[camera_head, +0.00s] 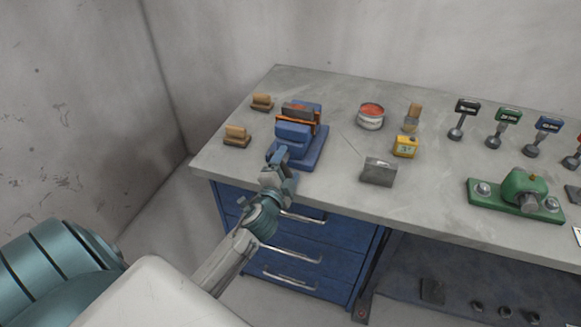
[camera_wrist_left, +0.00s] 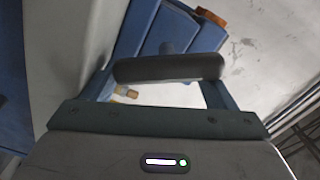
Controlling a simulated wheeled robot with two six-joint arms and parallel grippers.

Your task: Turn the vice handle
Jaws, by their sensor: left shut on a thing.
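The blue vice (camera_head: 293,131) stands near the left front corner of the workbench, with an orange-brown piece between its jaws. It also shows at the top of the left wrist view (camera_wrist_left: 140,22). My left gripper (camera_head: 278,166) is at the vice's front end, over the bench's front edge. It is shut on the vice handle, a dark rounded bar (camera_wrist_left: 168,68) that lies across the fingers in the left wrist view. In the head view the gripper hides most of the handle. My right gripper is not in view.
On the grey bench (camera_head: 340,105) are two wooden-backed blocks (camera_head: 236,134), a red-topped tin (camera_head: 370,115), a yellow box (camera_head: 405,147), a grey metal block (camera_head: 378,171) and a green device (camera_head: 521,190). Several labelled stands (camera_head: 507,124) are at the back right. Blue drawers (camera_head: 290,247) are below.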

